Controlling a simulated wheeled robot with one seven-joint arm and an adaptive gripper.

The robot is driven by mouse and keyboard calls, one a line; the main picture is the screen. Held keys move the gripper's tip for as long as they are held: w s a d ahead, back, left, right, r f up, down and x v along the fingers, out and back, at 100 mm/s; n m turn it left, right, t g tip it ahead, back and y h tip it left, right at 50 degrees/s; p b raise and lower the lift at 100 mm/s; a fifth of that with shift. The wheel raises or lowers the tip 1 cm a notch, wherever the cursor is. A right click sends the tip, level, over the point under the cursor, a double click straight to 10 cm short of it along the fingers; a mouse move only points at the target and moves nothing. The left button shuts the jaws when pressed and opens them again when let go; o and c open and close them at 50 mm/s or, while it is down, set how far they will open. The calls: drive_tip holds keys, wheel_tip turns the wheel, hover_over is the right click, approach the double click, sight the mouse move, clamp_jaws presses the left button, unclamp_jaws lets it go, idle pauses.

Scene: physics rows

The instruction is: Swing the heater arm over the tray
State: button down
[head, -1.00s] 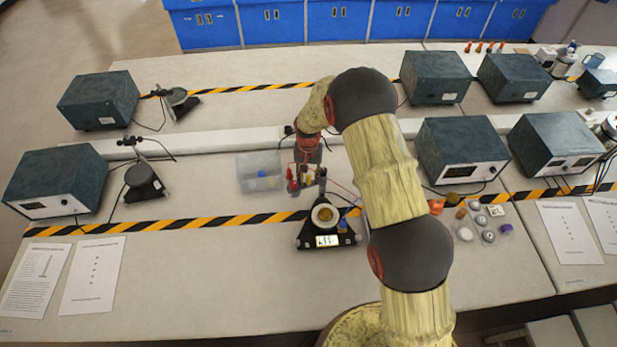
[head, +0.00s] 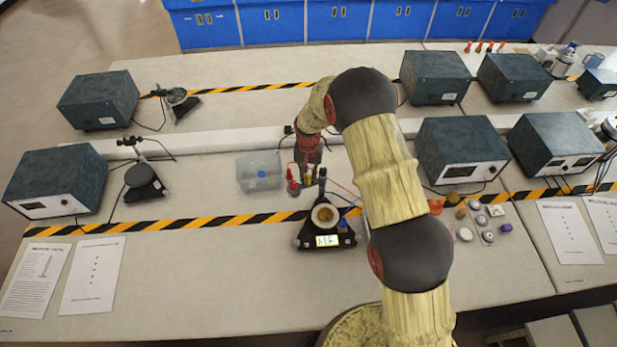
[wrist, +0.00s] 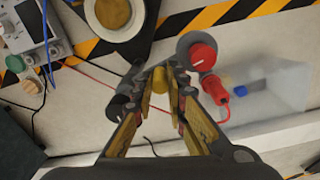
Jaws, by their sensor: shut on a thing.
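The tray is a round pale dish with a brown middle (head: 325,215) on a dark balance with a lit display. In the wrist view its dish (wrist: 114,14) is at the top, beyond my fingertips. The heater arm appears in the wrist view as a dark grey bar with a round grey end bearing a red knob (wrist: 203,56). A brass-coloured post (wrist: 160,82) stands between my fingertips. My gripper (wrist: 165,82) is shut on this part, which the fingers partly hide. In the head view my gripper (head: 308,178) is just behind the dish, beside the red parts.
A clear plastic box (head: 260,172) stands left of my gripper. Thin red and blue wires run to the right. Dark power units (head: 462,152) stand at the right, with small cups (head: 488,236) and weights in front.

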sight(324, 186)
drive_tip(key=shift+s+n, duration=0.1)
drive_tip(key=shift+n, duration=0.2)
drive_tip(key=shift+s+d+n+b, duration=0.65)
drive_tip(key=shift+d+n+b, duration=0.25)
drive_tip(key=shift+n, duration=1.45)
drive_tip(key=shift+s+d+n+b, duration=0.8)
drive_tip(key=shift+n+b, duration=0.25)
drive_tip(key=shift+n, duration=1.35)
drive_tip(key=shift+s+d+n+b, duration=0.55)
drive_tip(key=shift+d+n+b, duration=0.4)
drive_tip(key=shift+n, duration=1.4)
drive_tip(key=c, duration=1.8)
unclamp_jaws()
drive_tip(key=shift+d, duration=0.1)
drive_tip(key=shift+c, duration=0.2)
drive_tip(key=shift+o, duration=0.4)
